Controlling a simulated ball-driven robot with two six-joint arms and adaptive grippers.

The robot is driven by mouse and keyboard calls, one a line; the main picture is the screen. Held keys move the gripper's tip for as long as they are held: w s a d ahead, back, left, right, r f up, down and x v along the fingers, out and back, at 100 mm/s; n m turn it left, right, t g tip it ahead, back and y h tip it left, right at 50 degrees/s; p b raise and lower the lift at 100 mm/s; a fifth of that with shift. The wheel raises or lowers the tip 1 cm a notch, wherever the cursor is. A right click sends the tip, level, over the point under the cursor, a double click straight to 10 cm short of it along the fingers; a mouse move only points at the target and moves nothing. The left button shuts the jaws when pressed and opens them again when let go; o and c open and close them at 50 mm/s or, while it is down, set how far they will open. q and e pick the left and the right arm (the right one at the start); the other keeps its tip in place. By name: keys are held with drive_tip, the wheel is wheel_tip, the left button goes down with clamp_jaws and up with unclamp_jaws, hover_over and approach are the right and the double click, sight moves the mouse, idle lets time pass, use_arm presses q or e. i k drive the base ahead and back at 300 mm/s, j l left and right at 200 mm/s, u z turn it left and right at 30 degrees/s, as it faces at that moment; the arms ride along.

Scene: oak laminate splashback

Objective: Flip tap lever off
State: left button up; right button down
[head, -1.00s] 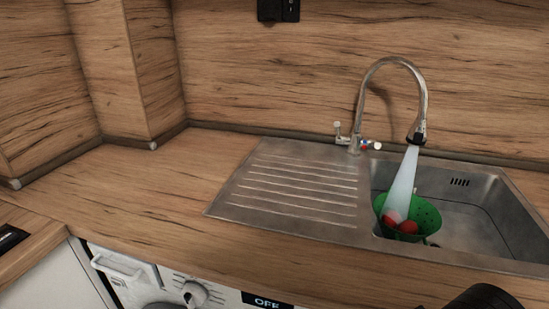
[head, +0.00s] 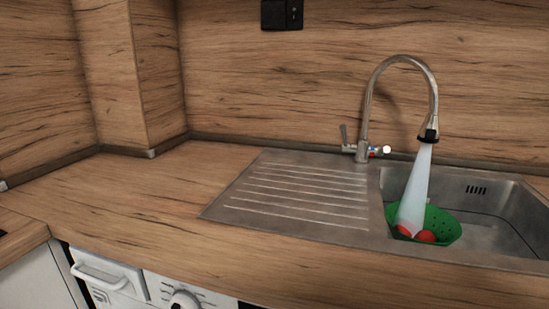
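The steel tap (head: 366,104) stands behind the sink, with a tall curved neck. Its lever (head: 344,137) is on the left of the base and points up. A blue and red marked part with a pale round end (head: 380,151) sits on the right of the base. Water (head: 416,190) pours from the spout. It falls into a green colander (head: 442,226) in the basin, which holds red round items (head: 425,236). Neither of my grippers is in view.
The ribbed steel drainboard (head: 290,193) left of the basin (head: 490,212) is empty. The wooden worktop (head: 140,190) is clear on the left. A white appliance (head: 135,283) is below the front edge. A black socket (head: 281,14) is on the splashback.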

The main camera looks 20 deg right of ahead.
sight(345, 146)
drive_tip(key=l+z, duration=0.4)
drive_tip(key=i+l+z, duration=0.1)
drive_tip(key=l+z, duration=0.15)
drive_tip(key=z, duration=0.15)
drive_tip(key=i+l+z, duration=0.1)
drive_tip(key=l+z, duration=0.15)
drive_tip(key=z, duration=0.2)
